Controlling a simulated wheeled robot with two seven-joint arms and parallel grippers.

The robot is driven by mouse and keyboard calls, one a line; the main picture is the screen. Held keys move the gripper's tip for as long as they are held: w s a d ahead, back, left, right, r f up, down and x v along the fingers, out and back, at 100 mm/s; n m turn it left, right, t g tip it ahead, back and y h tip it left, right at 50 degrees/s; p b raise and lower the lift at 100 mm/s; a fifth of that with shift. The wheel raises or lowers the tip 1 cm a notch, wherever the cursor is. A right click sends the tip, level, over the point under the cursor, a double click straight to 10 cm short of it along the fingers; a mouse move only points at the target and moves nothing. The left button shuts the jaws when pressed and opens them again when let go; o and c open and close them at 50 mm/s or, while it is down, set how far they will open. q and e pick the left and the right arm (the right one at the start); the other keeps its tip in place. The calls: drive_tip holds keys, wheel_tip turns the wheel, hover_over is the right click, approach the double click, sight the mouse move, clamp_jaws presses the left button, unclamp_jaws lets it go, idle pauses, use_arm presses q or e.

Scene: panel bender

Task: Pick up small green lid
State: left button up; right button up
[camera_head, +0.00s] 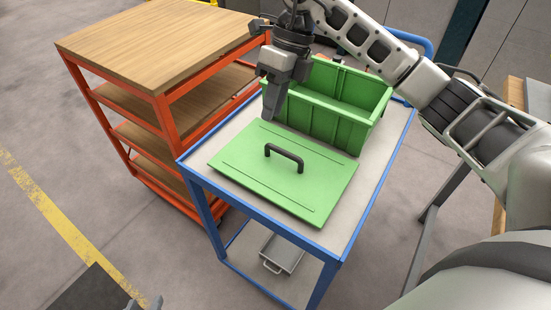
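The green lid (245,165) lies flat on the top of the blue-framed cart (215,147), in front of the green crate. It has a dark arched handle (284,157) standing up at its middle. My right gripper (270,108) comes in on the arm from the right and points down beside the crate's left end, above and behind the lid's far edge. It is apart from the handle. Its fingers overlap from this angle, so their gap is hidden. Small dark tips at the bottom left edge may be my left gripper (145,303), mostly cut off.
The open green crate (342,117) stands on the cart behind the lid. An orange shelf rack with wooden boards (160,45) stands close on the left. A grey tray (283,254) sits on the cart's lower shelf. Floor is clear at left, around a yellow line (55,215).

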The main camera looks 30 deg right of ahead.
drive_tip(key=w+d+r+h, duration=0.1)
drive_tip(key=d+h, duration=0.1)
drive_tip(key=d, duration=0.2)
approach(283, 150)
drive_tip(key=shift+m, duration=0.3)
drive_tip(key=x, duration=0.5)
drive_tip(key=shift+a+f+p, duration=0.15)
drive_tip(key=shift+f+p, duration=0.05)
drive_tip(key=shift+p, duration=0.15)
drive_tip(key=shift+p+x, duration=0.5)
drive_tip(key=shift+x, duration=2.2)
clamp_jaws()
